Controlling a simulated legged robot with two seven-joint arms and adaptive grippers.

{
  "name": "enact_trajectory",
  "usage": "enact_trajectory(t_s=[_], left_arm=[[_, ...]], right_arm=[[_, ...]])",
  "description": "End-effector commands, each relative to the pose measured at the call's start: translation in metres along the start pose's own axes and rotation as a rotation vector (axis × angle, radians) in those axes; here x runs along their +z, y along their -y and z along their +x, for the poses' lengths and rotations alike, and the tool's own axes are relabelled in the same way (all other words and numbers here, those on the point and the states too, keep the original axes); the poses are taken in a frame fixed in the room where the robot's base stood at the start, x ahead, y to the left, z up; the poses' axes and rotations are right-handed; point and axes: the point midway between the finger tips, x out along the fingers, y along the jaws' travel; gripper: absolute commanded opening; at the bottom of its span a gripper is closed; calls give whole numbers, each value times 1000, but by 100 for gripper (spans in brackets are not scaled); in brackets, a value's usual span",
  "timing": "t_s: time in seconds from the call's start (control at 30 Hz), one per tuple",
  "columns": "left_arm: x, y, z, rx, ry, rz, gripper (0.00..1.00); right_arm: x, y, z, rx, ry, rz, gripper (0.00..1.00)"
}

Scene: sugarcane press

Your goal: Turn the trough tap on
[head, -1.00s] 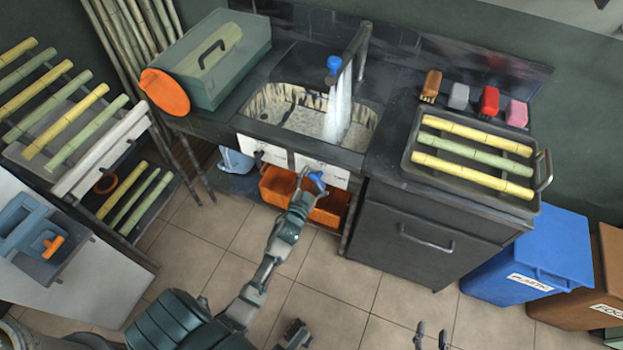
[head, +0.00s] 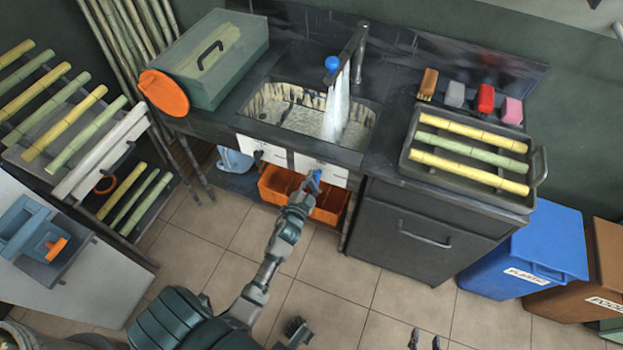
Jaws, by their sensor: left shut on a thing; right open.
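A metal faucet (head: 355,50) with a blue knob (head: 331,63) stands behind the sink trough (head: 290,112), and water (head: 337,105) runs from it into the trough. Two white panels are on the front below the trough. A blue handle (head: 314,181) is at the right white panel (head: 325,167). My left gripper (head: 309,191) is at this handle and shut on it; its fingers partly hide it. My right gripper (head: 425,340) is open and empty above the floor at the bottom edge, with only its fingertips in view.
An orange bin (head: 277,185) sits under the trough. A tray (head: 410,155) of cane pieces lies on the counter at the right. A blue bin (head: 540,250) and a brown bin (head: 600,265) stand right of the cabinet. The tiled floor in front is largely clear.

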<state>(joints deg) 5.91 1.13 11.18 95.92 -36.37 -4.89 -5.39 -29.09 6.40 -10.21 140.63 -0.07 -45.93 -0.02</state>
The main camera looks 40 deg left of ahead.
Motion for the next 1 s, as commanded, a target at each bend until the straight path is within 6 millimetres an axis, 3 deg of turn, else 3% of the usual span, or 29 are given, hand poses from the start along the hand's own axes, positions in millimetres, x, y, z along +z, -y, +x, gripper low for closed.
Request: enact_trajectory(t_s=[0.03, 0.17, 0.2, 0.5, 1.0], left_arm=[[-5, -9, -1, 13, -9, -4, 0], [-7, -9, -1, 12, -11, -3, 0], [-7, -9, -1, 12, -11, -4, 28], [-8, -3, 0, 5, -17, -4, 100], [-3, -1, 0, 4, -10, -6, 100]], right_arm=[[1, 0, 0, 0, 1, 1, 46], [0, 0, 0, 0, 1, 1, 46], [0, 0, 0, -1, 0, 1, 46], [0, 0, 0, 0, 0, 1, 46], [0, -1, 0, 1, 1, -3, 46]])
